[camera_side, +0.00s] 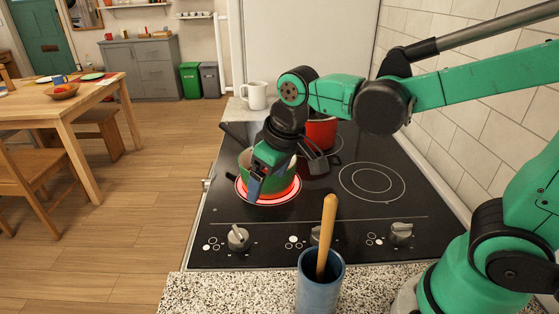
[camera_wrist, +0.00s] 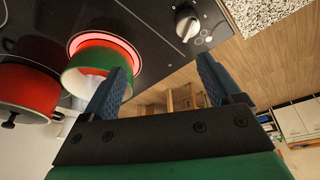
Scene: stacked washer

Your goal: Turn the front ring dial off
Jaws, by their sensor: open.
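A black glass cooktop (camera_side: 345,225) has a ring glowing red (camera_side: 243,192) under a green pot (camera_side: 262,177). Three grey dials line its front edge: a left dial (camera_side: 238,238), a middle dial (camera_side: 316,236) partly hidden by the wooden handle, and a right dial (camera_side: 401,233). My gripper (camera_side: 286,183) is open over the green pot's near side, apart from the dials. In the wrist view the fingers (camera_wrist: 165,82) are spread and empty. One dial (camera_wrist: 187,25) shows beyond them, and the green pot (camera_wrist: 85,82) lies beside the left finger.
A red pot (camera_side: 320,132) stands behind the green one, and a white mug (camera_side: 254,95) stands at the back. A blue crock (camera_side: 319,285) with a wooden handle (camera_side: 327,235) stands on the speckled counter before the dials. The cooktop's right ring (camera_side: 372,182) is bare.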

